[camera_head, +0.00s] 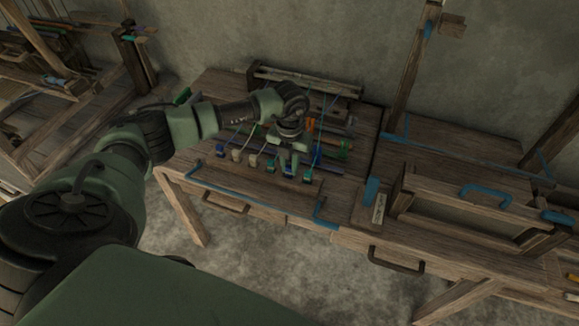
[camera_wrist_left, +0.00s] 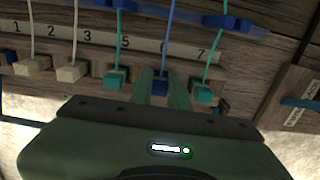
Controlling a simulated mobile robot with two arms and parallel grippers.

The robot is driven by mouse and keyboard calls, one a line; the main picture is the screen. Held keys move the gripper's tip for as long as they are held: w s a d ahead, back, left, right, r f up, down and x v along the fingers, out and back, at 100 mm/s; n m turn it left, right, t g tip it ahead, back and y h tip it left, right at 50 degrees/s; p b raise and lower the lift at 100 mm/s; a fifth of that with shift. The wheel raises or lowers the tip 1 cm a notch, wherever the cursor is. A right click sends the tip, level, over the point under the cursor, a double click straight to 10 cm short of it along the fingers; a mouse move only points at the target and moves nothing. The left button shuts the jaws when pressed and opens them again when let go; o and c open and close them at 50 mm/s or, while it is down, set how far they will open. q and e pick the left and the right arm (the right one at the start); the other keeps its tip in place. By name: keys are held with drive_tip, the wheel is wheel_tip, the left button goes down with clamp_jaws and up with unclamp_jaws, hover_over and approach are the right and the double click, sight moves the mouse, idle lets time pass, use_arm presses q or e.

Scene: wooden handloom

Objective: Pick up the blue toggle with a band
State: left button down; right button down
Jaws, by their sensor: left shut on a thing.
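My left gripper (camera_head: 288,168) reaches down over the row of toggles at the front of the loom table. In the left wrist view its two fingers (camera_wrist_left: 163,90) are shut on a blue toggle (camera_wrist_left: 161,83) with a blue cord, at the number 6 place. A teal toggle (camera_wrist_left: 116,80) is just left of the fingers and another teal toggle (camera_wrist_left: 206,95) just right. Two white toggles (camera_wrist_left: 68,72) and a part-hidden blue one stand further left. My right gripper is not in view.
A number strip (camera_wrist_left: 140,44) runs behind the toggles. Cords rise to a wooden frame (camera_head: 310,82) at the back. A wooden box with a blue handle (camera_head: 485,195) stands to the right. Drawer handles (camera_head: 396,262) stick out in front. Another loom (camera_head: 45,75) is at far left.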

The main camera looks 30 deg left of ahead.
use_arm(q)
wheel_tip(320, 180, up, 20)
drive_tip(key=b, duration=0.3)
idle(1.1)
